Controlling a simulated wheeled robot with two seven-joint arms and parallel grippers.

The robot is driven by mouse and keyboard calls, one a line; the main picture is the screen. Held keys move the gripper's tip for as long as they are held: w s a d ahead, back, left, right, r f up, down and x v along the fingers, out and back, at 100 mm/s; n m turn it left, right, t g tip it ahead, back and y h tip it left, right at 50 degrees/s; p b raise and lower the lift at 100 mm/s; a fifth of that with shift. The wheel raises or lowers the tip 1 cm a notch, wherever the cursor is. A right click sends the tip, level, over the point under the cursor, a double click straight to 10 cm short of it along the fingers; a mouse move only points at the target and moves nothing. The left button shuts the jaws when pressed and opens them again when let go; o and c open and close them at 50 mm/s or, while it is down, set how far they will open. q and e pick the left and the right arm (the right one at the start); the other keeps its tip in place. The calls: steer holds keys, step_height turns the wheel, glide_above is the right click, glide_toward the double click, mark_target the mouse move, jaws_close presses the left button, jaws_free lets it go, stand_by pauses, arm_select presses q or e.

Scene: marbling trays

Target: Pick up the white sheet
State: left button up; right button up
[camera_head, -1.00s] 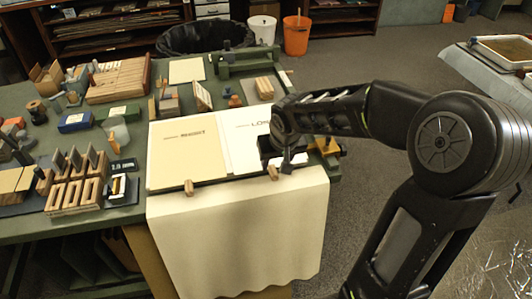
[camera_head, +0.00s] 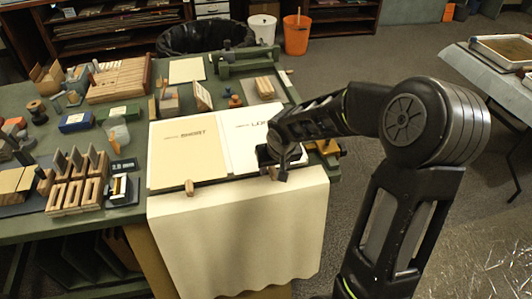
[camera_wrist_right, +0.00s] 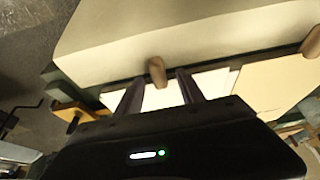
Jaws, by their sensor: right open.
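The white sheet (camera_head: 243,137), lettered "LONG", lies flat on the green table's front right part, partly behind my right gripper. A cream sheet (camera_head: 188,152), lettered "SHORT", lies to its left. My right gripper (camera_head: 274,172) is over the white sheet's front edge. In the right wrist view, its two dark fingers (camera_wrist_right: 161,88) are apart, with the white sheet (camera_wrist_right: 212,84) below and a wooden peg (camera_wrist_right: 157,71) showing between and beyond the tips. I cannot tell whether they touch the sheet. My left gripper is out of view.
A pale cloth (camera_head: 235,240) hangs over the table's front edge. Another wooden peg (camera_head: 189,187) stands at the cream sheet's front edge. Wooden blocks (camera_head: 75,190) and tools crowd the table's left. A yellow-orange clamp (camera_head: 326,147) is right of my gripper.

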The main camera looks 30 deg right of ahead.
steer(key=shift+c, duration=0.2)
jaws_close()
stand_by(0.5)
step_height(320, 180, up, 10)
stand_by(0.4)
stand_by(0.5)
